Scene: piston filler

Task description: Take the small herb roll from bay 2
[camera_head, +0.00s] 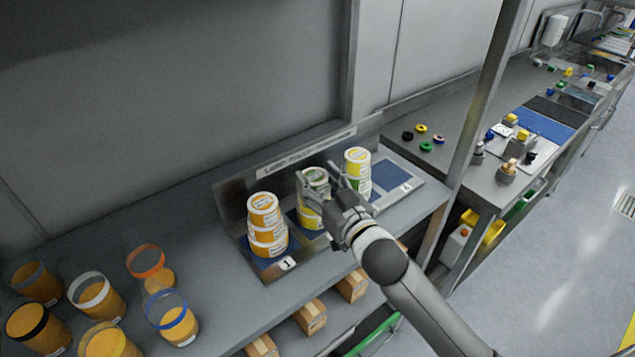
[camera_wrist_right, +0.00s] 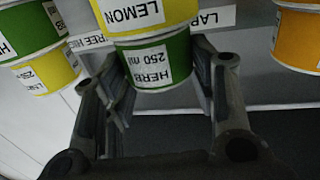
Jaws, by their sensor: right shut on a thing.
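The small green herb roll (camera_head: 315,177) tops the middle stack, in the second bay from the left. A yellow lemon roll (camera_head: 309,216) is beneath it. My right gripper (camera_head: 319,173) reaches over the stack and is shut on the herb roll. In the right wrist view the label on the green roll (camera_wrist_right: 157,64) reads HERB 250 ml, between my fingers. The yellow LEMON roll (camera_wrist_right: 146,15) shows right against it, with no clear gap. The bay's number is hidden behind my arm. My left gripper is not in view.
A stack of orange rolls (camera_head: 266,228) stands in bay 1, left of my gripper. A yellow-and-green stack (camera_head: 357,165) stands close on the right. Bay 4 (camera_head: 388,178) is empty. Several orange-filled containers (camera_head: 97,297) stand at the left; cardboard boxes (camera_head: 311,317) sit below.

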